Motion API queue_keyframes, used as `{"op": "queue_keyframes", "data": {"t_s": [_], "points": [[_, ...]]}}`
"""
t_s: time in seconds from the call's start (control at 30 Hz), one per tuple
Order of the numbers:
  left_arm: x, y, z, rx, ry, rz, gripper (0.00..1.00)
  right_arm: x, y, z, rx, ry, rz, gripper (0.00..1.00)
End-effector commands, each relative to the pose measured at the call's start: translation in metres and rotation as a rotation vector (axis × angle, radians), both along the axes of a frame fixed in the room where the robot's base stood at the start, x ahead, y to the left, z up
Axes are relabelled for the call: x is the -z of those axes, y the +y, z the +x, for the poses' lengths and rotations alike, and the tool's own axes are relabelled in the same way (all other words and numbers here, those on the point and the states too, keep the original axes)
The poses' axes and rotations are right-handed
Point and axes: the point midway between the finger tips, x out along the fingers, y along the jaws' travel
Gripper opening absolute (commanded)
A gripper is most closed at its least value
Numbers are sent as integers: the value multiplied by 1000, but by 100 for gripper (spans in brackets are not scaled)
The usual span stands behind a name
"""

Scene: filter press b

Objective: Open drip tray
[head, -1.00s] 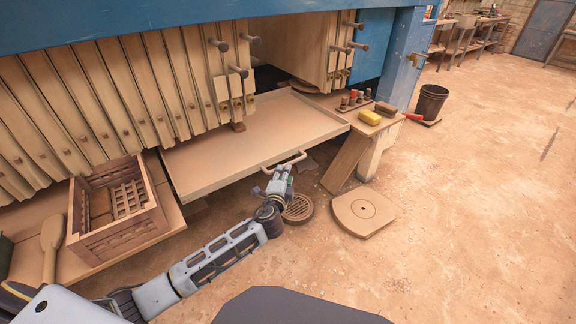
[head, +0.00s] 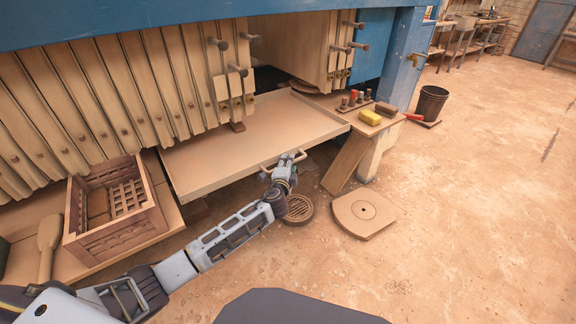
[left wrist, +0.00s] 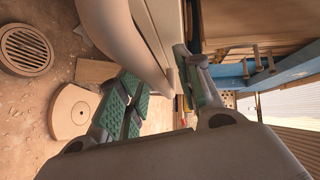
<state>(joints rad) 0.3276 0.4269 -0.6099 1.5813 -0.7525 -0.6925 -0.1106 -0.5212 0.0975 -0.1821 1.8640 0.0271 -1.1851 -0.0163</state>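The drip tray (head: 255,135) is a wide, shallow tan tray jutting out from under the press plates. Its bar handle (head: 267,165) is on the front edge, partly covered by my gripper. My left gripper (head: 287,160) is at the handle. In the left wrist view the two green-padded fingers (left wrist: 160,98) stand apart, with the curved handle (left wrist: 125,35) running down towards the gap between them. I cannot tell whether either finger touches it. My right gripper is out of view.
A wooden crate (head: 112,212) and a paddle (head: 48,240) are left of the tray. A bench (head: 348,158) with a yellow sponge (head: 370,117) stands at its right. A round drain grate (head: 298,209) and a flat plate (head: 363,213) lie on the floor, which is clear further right.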

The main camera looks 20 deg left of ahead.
Motion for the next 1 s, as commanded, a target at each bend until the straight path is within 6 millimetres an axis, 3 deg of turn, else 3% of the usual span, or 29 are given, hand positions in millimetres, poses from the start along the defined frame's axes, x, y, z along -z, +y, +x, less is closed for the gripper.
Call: {"op": "queue_keyframes", "data": {"t_s": [0.37,0.63,1.0], "points": [[0,0,2,0,1,0,34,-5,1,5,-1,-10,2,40],[0,0,2,0,1,0,0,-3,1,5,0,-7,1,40],[1,0,1,0,1,0,0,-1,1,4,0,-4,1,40]]}}
